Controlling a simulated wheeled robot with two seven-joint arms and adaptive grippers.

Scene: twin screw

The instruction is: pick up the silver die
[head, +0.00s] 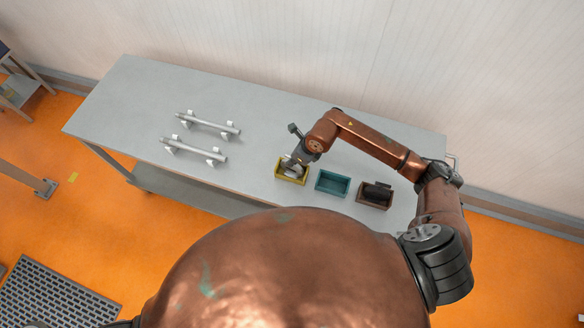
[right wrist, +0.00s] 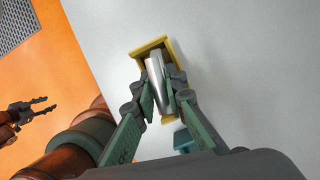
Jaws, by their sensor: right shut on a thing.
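The silver die (right wrist: 157,85) is a smooth bright piece between the fingers of my right gripper (right wrist: 160,92). The fingers are shut on its sides. In the head view, my right gripper (head: 296,164) points down at the yellow bin (head: 279,176), which also shows in the right wrist view (right wrist: 168,41). The die is in or just over this bin; I cannot tell whether it touches the bottom. My left gripper (right wrist: 44,104) shows at the left of the right wrist view, away from the table, with its fingers apart and nothing between them.
A teal bin (head: 332,193) stands right of the yellow one, then a brown bin (head: 360,203) with a dark piece (head: 377,192) in it. Two silver bars on white stands (head: 208,124) (head: 194,151) lie to the left. The grey table (head: 120,95) is otherwise clear.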

